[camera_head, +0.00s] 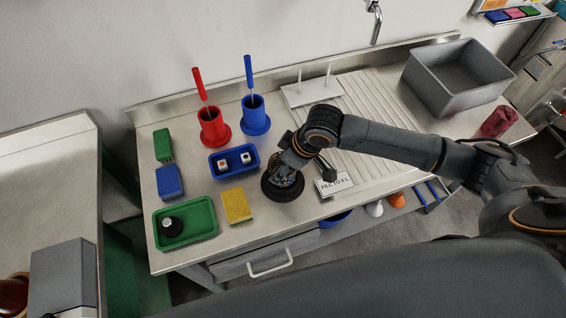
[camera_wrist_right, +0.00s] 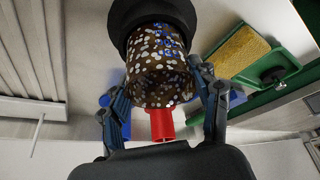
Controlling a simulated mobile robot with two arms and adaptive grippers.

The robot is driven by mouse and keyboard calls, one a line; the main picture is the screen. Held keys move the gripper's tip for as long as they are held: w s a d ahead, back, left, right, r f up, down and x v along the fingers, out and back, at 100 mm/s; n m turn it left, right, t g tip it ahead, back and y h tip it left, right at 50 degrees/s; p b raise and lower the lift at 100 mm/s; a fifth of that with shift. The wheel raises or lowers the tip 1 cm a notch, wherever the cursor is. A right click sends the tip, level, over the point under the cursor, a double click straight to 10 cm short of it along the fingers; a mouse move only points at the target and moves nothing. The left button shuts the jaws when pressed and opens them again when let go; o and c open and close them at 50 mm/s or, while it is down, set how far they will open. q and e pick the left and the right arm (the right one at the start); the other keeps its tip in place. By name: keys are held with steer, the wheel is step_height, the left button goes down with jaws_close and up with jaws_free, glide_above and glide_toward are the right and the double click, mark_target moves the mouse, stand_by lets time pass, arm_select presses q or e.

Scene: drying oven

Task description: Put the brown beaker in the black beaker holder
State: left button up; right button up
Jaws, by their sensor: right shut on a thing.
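The brown speckled beaker (camera_wrist_right: 158,68) fills the upper middle of the right wrist view. Its far end is at the opening of the black beaker holder (camera_wrist_right: 122,18), whose dark rim shows around it. How deep it sits I cannot tell. In the head view the black beaker holder (camera_head: 281,193) stands near the table's front edge. The beaker (camera_head: 289,181) shows just above it, partly covered by my right gripper (camera_head: 291,164). My right gripper (camera_wrist_right: 163,92) is shut on the beaker, one finger on each side. My left gripper is not in view.
Left of the holder are a yellow sponge (camera_head: 237,205), a blue tray (camera_head: 212,166) with dice and a green tray (camera_head: 200,207). Red (camera_head: 213,130) and blue (camera_head: 255,120) cups stand behind. A lettered white card (camera_head: 334,184) lies close on the right.

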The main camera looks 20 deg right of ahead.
steer(key=shift+f, duration=0.15)
steer(key=o, duration=1.4)
steer(key=shift+f, duration=0.1)
steer(key=shift+c, duration=0.2)
steer(key=v, duration=1.2)
steer(key=shift+b, duration=0.3)
steer(key=shift+a, duration=0.15)
